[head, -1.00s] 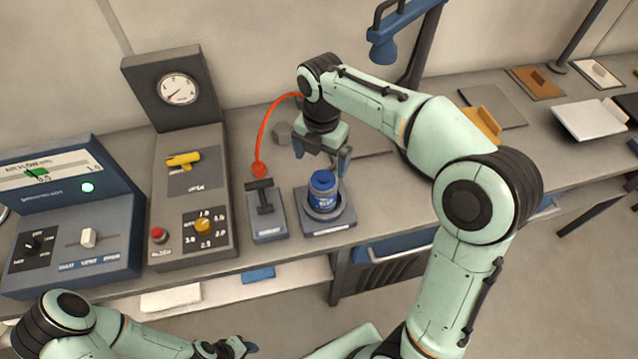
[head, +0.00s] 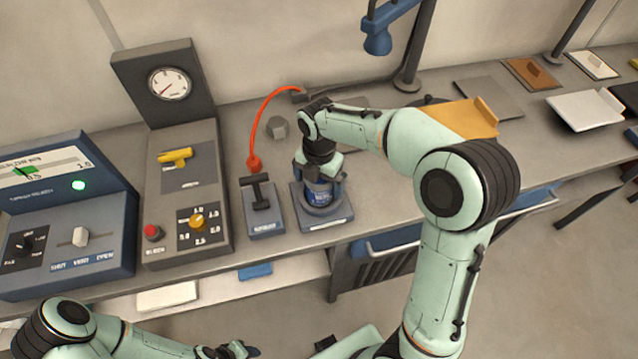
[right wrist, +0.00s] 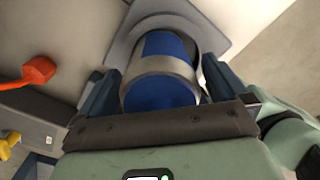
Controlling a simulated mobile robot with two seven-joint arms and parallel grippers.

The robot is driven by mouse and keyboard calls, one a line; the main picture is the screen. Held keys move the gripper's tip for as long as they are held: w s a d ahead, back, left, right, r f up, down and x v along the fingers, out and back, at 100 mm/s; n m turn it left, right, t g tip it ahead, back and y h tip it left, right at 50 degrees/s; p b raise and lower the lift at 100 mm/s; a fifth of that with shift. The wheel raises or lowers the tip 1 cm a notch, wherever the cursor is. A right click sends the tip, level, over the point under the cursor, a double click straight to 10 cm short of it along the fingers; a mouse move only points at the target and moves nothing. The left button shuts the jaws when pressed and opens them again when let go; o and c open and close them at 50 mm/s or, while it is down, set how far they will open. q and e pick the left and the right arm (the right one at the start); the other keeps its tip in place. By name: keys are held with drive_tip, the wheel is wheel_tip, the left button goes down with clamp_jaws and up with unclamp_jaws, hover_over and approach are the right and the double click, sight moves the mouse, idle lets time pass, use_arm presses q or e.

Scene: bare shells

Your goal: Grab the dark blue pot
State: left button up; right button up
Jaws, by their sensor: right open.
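The dark blue pot (head: 319,196) stands in a round holder on a grey base (head: 325,222) on the bench. It has a pale band around it, and its top is hidden by my gripper in the head view. My right gripper (head: 321,178) is down over the pot. In the right wrist view the pot (right wrist: 160,88) sits between the two fingers (right wrist: 160,90) of my open right gripper, one on each side. My left gripper (head: 235,350) is low at the bottom edge of the head view, away from the bench top; its jaws are unclear.
A black-handled lever box (head: 262,208) stands just left of the pot base. An orange-red cable (head: 262,125) arcs behind it. A gauge panel (head: 165,85) and a blue meter console (head: 65,225) stand further left. A blue lamp-like head (head: 377,38) hangs on a post behind.

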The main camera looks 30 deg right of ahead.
drive_tip(key=c, duration=1.2)
drive_tip(key=shift+c, duration=0.5)
drive_tip(key=shift+r, duration=0.15)
